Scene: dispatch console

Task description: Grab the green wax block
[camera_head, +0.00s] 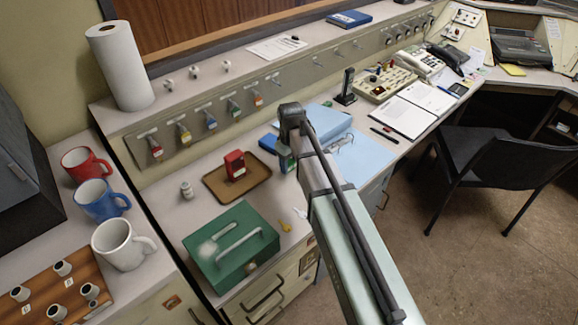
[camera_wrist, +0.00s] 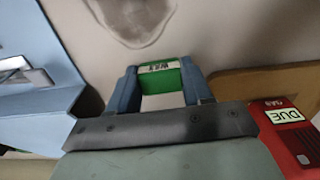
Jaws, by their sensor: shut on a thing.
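The green wax block (camera_wrist: 172,78), with a pale label reading WAX, sits between the two blue-grey fingers of my gripper (camera_wrist: 160,88) in the wrist view. The fingers press on both its sides, so my gripper is shut on it. In the head view my gripper (camera_head: 287,158) points down just right of the brown tray, and my arm hides most of the block. I cannot tell whether the block touches the desk.
A brown tray (camera_head: 256,186) holding a red box (camera_head: 235,165) stands close left of my gripper. A blue binder (camera_head: 325,122) and an open pale blue folder (camera_head: 365,155) lie to the right. A green metal box (camera_head: 205,262) stands in front. Keys with coloured tags hang behind.

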